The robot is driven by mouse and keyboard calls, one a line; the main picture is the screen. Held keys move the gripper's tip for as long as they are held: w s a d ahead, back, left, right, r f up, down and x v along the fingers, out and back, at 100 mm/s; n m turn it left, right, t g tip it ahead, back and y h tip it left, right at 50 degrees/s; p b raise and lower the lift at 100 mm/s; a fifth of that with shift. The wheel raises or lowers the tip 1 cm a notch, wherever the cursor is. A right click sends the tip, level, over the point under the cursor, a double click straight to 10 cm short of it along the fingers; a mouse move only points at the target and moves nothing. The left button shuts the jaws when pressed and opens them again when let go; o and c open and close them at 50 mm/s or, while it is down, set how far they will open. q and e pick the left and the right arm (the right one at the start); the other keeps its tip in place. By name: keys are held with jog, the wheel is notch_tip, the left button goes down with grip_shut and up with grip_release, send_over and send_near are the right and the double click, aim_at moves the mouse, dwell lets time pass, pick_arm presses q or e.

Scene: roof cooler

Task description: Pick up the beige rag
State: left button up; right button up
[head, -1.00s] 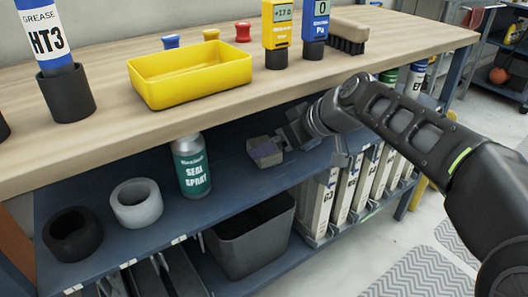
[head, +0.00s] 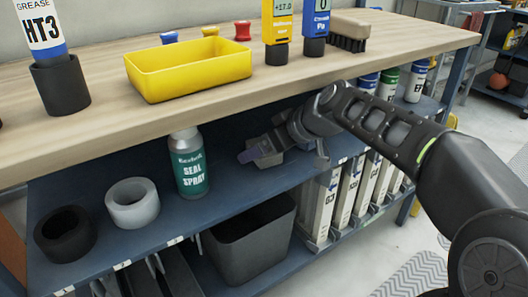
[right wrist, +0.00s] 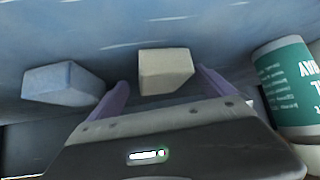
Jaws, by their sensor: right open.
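The beige rag (right wrist: 166,70) looks like a small folded block on the blue shelf. In the right wrist view it lies just ahead of my right gripper (right wrist: 160,90), roughly between the two purple fingertips. The gripper is open, with a finger to either side and nothing held. In the head view the right gripper (head: 263,153) reaches in under the worktop, and its fingers partly hide the rag (head: 270,160). Whether a finger touches the rag cannot be told. My left gripper is not in view.
A blue-grey folded block (right wrist: 62,83) lies left of the rag in the wrist view. A seal spray can (head: 189,165) stands on the other side. The worktop edge (head: 240,95) overhangs the shelf. White binders (head: 345,195) and a dark bin (head: 248,240) are below.

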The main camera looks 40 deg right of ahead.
jog(key=shift+c, duration=0.3)
jog(key=c, duration=1.6)
jog(key=shift+r, duration=0.1)
jog(key=shift+r+p, duration=0.35)
jog(key=shift+p, duration=0.2)
jog(key=s+d+p, duration=0.1)
jog(key=s, duration=0.4)
jog(key=s+d+p, duration=0.1)
jog(key=s, duration=0.5)
jog(key=s+d+p, duration=0.1)
jog(key=s, duration=0.4)
jog(key=shift+s, duration=0.25)
jog(key=shift+c, duration=0.2)
jog(key=shift+s+d+f, duration=0.1)
jog(key=shift+s, duration=0.5)
